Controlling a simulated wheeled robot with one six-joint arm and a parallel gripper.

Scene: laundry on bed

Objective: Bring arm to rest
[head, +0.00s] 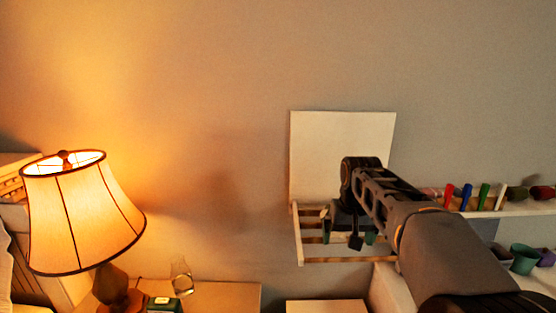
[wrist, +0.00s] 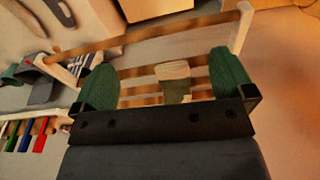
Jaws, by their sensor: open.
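My arm reaches from the lower right toward the wall in the head view. My gripper (head: 347,238) is in front of a slatted wooden rack (head: 297,240) with a pale upright panel (head: 320,135). In the wrist view my gripper (wrist: 166,72) has its two green fingers wide apart. A small beige and dark green object (wrist: 174,72) shows between the fingers, in front of the rack's slats. I cannot tell what it is or whether it touches the rack. My arm hides part of the rack and panel in the head view.
A lit lamp (head: 85,210) stands at the left on a bedside table (head: 225,292), with a glass (head: 181,277) and a small dark green item (head: 163,304). At right, a shelf (head: 520,210) bears coloured pens, and a green cup (head: 524,259) stands below. The upper wall is bare.

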